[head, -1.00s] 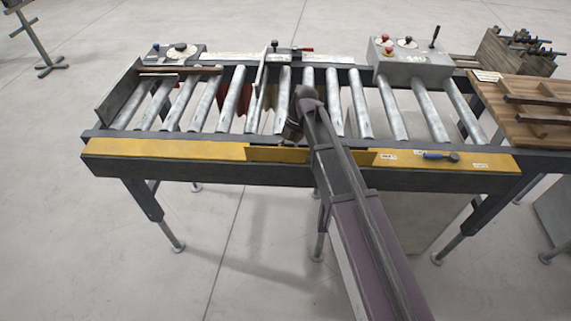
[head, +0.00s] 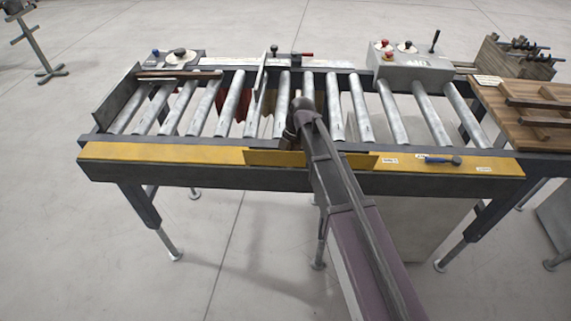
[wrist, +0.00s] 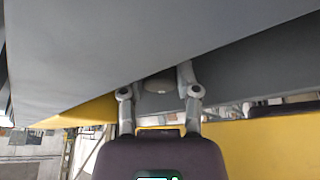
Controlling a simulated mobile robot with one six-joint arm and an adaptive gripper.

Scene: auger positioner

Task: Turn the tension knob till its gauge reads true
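My gripper shows in the wrist view (wrist: 160,82) with its two fingers parted. A small rounded grey piece (wrist: 158,87) shows between them, under a broad grey surface; I cannot tell what it is or whether the fingers touch it. The left fingertip is partly hidden. In the head view my arm reaches to the yellow front rail of the roller table, and the fingers are hidden there. A dark round knob (head: 180,53) sits on a plate at the table's back left. I cannot tell whether it is the tension knob, and no gauge reading is legible.
The roller table (head: 130,180) has a yellow front rail (head: 170,153) and metal rollers. A grey control box (head: 410,68) stands at the back right. A wooden bench (head: 500,130) adjoins on the right. The floor in front is open.

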